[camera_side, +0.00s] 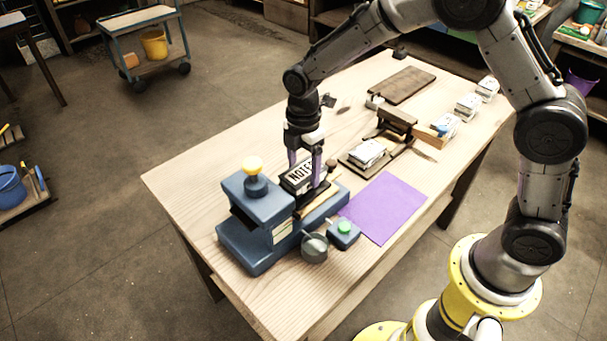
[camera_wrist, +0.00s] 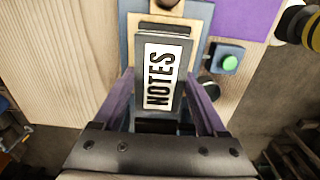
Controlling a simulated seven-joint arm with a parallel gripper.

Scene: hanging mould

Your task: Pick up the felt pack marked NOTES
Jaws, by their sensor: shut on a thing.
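The felt pack marked NOTES (camera_side: 297,176) is a dark block with a white label in black letters. It also shows in the wrist view (camera_wrist: 162,75), label facing the camera. My gripper (camera_side: 305,171) has purple fingers, one on each side of the pack, and is shut on it. The fingers show in the wrist view (camera_wrist: 160,105) too. The pack is over the bed of a blue press (camera_side: 262,235) with a yellow knob. I cannot tell whether its underside touches the bed.
A purple sheet (camera_side: 385,207) lies right of the press. White packs (camera_side: 367,152), a wooden stand (camera_side: 397,120) and a brown board (camera_side: 403,85) are farther back. The table's left part is clear.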

